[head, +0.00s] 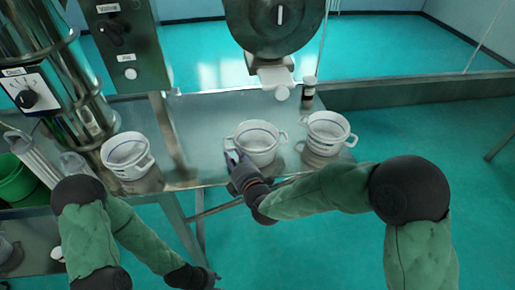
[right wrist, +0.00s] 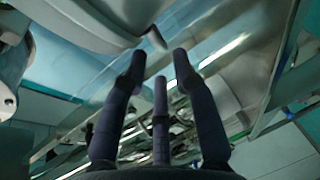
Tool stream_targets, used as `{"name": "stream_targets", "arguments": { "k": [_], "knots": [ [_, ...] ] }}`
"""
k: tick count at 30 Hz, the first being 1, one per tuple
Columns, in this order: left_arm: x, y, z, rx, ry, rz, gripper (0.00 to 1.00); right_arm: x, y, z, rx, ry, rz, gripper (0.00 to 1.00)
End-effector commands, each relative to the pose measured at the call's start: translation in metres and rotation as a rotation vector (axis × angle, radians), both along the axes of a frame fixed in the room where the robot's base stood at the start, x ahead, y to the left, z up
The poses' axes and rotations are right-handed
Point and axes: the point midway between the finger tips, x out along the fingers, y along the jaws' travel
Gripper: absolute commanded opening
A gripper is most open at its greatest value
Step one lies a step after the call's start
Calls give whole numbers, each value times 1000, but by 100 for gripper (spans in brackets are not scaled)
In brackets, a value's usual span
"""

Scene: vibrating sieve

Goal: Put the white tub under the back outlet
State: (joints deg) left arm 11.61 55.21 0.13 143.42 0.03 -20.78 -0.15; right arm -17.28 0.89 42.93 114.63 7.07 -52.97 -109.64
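Three similar white tubs with handles stand on a metal table: a left one (head: 127,155), a middle one (head: 257,143) and a right one (head: 327,133). My right gripper (head: 235,160) is at the left side of the middle tub, by its handle. In the right wrist view its dark fingers (right wrist: 160,62) are spread, with nothing clearly between them; a pale surface (right wrist: 95,20) lies beyond them at upper left. A pale outlet spout (head: 275,76) sits below the round metal drum, behind the middle tub. My left gripper (head: 205,281) hangs low, its fingers unclear.
A dark jar (head: 309,93) stands near the spout. The metal table (head: 205,120) has free room behind the middle tub. The table's front edge is close.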

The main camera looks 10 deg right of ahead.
Motion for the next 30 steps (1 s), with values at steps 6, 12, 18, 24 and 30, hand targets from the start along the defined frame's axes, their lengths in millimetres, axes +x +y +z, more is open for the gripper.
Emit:
{"name": "stream_targets", "arguments": {
  "k": [6, 12, 18, 24, 30],
  "knots": [
    [0, 0, -4, 0, 0, 0, 40, 13, 4, -3, 0, -1, 0, 29],
    [0, 0, -13, 0, 0, 0, 40, 38, 13, -10, 0, 0, 0, 29],
    [0, 0, -16, 0, 0, 0, 40, 56, 18, -12, 1, 1, 1, 29],
    [0, 0, -16, 0, 0, 0, 40, 58, 18, -11, 1, 0, 1, 29],
    [0, 0, -16, 0, 0, 0, 40, 57, 18, -11, 1, 0, 1, 0]
  ]
}}
